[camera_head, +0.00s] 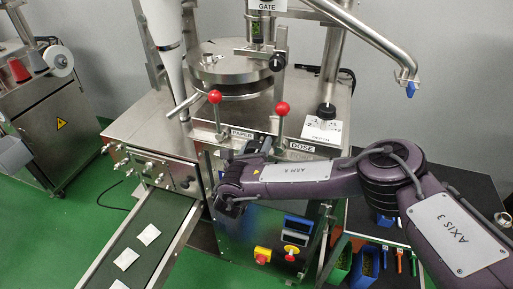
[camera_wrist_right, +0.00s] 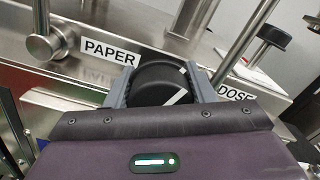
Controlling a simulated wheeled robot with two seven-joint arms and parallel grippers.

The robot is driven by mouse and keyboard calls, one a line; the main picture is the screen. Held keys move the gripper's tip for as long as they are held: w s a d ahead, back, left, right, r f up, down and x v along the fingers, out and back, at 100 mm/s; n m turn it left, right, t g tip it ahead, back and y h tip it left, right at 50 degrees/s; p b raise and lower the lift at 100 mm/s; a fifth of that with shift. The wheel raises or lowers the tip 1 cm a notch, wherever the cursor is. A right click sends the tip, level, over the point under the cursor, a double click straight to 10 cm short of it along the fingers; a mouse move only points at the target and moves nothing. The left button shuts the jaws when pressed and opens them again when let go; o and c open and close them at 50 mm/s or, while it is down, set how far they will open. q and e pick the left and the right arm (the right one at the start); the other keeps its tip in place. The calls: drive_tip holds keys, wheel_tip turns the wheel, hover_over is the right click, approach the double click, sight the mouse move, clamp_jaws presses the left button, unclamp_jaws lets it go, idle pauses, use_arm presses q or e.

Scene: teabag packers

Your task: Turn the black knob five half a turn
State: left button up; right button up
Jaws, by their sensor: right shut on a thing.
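A round black knob (camera_wrist_right: 158,84) with a white line on its face sits on the steel machine front between the PAPER and DOSE labels. In the right wrist view the grey fingers of my right gripper (camera_wrist_right: 162,76) stand on either side of it, shut on it. The white line runs at a slant. In the head view my right gripper (camera_head: 258,146) reaches the machine front from the right, and the knob is mostly hidden there. My left gripper is not in view.
Two red-topped levers (camera_head: 282,108) rise by the PAPER and DOSE labels. Another black knob (camera_head: 326,110) stands on a numbered plate at the right. A conveyor (camera_head: 128,238) with white teabags runs at the lower left.

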drive_tip(key=m+b, duration=0.1)
drive_tip(key=b, duration=0.1)
drive_tip(key=m+b, duration=0.3)
drive_tip(key=b, duration=0.1)
drive_tip(key=shift+d+f+m+b, duration=0.15)
drive_tip(key=shift+f+m+b, duration=0.15)
drive_tip(key=shift+m+b, duration=0.6)
drive_tip(key=shift+b, duration=0.15)
drive_tip(key=shift+r+m+b, duration=0.25)
drive_tip(key=shift+m+b, duration=0.05)
drive_tip(key=shift+b, duration=0.15)
drive_tip(key=o, duration=1)
drive_tip(key=shift+c, duration=0.2)
drive_tip(key=shift+a, duration=0.2)
drive_tip(key=shift+d+f, duration=0.1)
